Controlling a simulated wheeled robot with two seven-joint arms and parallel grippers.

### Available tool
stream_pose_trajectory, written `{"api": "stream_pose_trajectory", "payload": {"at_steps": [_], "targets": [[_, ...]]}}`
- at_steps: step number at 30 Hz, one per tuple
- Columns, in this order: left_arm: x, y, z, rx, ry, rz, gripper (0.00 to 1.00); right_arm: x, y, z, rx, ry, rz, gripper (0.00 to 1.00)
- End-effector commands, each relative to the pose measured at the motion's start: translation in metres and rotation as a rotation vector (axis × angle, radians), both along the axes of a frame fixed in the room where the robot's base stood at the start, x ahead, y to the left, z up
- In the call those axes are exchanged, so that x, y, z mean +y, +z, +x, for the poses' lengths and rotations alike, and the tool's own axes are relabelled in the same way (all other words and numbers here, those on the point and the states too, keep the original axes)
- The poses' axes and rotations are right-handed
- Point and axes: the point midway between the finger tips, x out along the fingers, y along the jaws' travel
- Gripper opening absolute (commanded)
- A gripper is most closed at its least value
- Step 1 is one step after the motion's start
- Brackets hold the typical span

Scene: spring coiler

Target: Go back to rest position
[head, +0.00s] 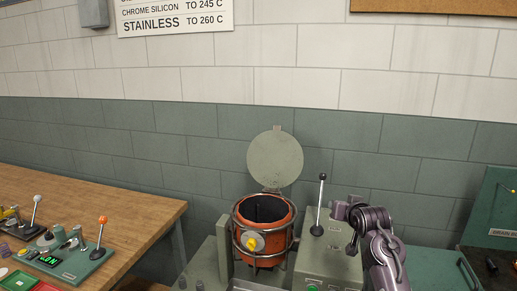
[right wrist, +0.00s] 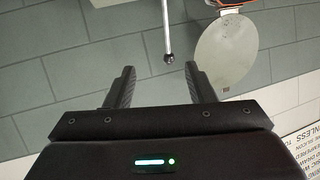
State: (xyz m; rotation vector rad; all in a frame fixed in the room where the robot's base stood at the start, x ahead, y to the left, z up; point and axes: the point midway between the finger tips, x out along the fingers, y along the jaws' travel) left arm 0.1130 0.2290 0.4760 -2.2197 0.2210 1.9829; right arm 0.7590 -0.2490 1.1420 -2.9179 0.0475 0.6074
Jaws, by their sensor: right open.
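My right gripper (right wrist: 160,70) is open, with nothing between its two black fingers. In the right wrist view the black knob of a lever (right wrist: 168,58) shows beyond the fingertips, apart from them. In the head view my right arm comes up at the lower right, beside the upright lever (head: 319,205) on a grey-green machine housing (head: 327,262). The fingers cannot be made out clearly there. My left gripper is in neither view.
An orange pot (head: 278,247) in a metal cage has its round lid (head: 275,159) raised; the lid also shows in the right wrist view (right wrist: 228,55). A wooden bench (head: 130,205) at left holds a lever panel (head: 75,268). A green case (head: 492,215) is at right.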

Motion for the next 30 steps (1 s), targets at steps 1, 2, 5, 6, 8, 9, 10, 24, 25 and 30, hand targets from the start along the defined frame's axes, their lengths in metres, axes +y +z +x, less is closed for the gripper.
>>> {"api": "stream_pose_trajectory", "payload": {"at_steps": [1, 2, 5, 6, 8, 9, 10, 24, 25, 30], "targets": [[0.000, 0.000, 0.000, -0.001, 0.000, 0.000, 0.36, 0.000, -0.008, -0.005, 0.014, 0.001, -0.006, 0.49], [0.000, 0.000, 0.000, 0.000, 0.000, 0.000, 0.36, 0.000, -0.011, -0.008, 0.023, 0.002, -0.010, 0.49], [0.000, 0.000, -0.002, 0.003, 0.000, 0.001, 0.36, 0.001, -0.026, -0.020, 0.053, 0.004, -0.023, 0.49], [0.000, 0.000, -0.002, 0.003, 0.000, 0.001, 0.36, 0.001, -0.032, -0.026, 0.066, 0.006, -0.029, 0.49], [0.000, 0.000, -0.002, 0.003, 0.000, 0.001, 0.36, 0.002, -0.043, -0.036, 0.088, 0.009, -0.039, 0.49], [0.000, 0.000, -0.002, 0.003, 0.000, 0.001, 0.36, 0.003, -0.052, -0.044, 0.107, 0.011, -0.047, 0.49], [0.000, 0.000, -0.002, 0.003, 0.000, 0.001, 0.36, 0.003, -0.057, -0.050, 0.120, 0.013, -0.053, 0.49], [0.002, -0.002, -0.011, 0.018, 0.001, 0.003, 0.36, 0.030, -0.175, -0.254, 0.507, 0.120, -0.181, 0.49], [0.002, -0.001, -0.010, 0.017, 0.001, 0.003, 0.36, 0.032, -0.178, -0.268, 0.533, 0.129, -0.188, 0.49], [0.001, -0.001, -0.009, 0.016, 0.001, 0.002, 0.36, 0.041, -0.188, -0.333, 0.643, 0.175, -0.206, 0.49]]}}
